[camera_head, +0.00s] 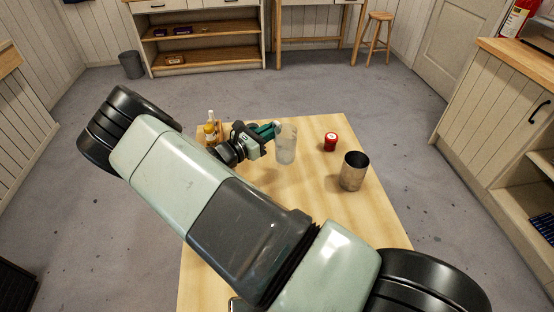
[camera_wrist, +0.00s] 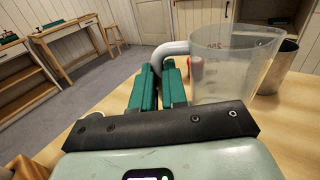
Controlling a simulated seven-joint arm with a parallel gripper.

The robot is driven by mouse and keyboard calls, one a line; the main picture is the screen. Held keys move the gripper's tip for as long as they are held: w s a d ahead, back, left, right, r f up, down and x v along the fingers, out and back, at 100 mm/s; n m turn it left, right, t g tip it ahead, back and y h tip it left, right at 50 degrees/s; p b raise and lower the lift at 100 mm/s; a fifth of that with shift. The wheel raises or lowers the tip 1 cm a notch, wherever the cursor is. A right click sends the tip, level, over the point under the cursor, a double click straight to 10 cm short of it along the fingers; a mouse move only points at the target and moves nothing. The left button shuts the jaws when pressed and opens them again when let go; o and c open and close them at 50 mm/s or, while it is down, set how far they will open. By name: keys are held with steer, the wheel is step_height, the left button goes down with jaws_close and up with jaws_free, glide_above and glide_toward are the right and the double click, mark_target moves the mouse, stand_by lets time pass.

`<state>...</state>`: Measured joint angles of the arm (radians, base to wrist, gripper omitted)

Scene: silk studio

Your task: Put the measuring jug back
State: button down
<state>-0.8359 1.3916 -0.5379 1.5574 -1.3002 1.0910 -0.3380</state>
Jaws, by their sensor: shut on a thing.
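The clear measuring jug (camera_head: 286,146) is upright at the far part of the wooden table (camera_head: 300,202). It also shows in the wrist view (camera_wrist: 232,65), with a pale handle on its left side. My gripper (camera_head: 270,130) is at the jug's left side, its green fingers closed on the handle. In the wrist view the fingers (camera_wrist: 160,82) meet around the lower end of the handle. I cannot tell whether the jug's base touches the table.
A metal cup (camera_head: 354,171) stands on the table to the right of the jug. A small red-topped jar (camera_head: 330,142) is between them, farther back. Yellow bottles (camera_head: 211,131) stand left of my gripper. Bare tabletop lies in front of the jug.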

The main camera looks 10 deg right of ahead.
steer(key=shift+f, duration=3.6)
steer(key=c, duration=1.2)
jaws_free()
steer(key=shift+f, duration=0.15)
steer(key=shift+o, duration=0.2)
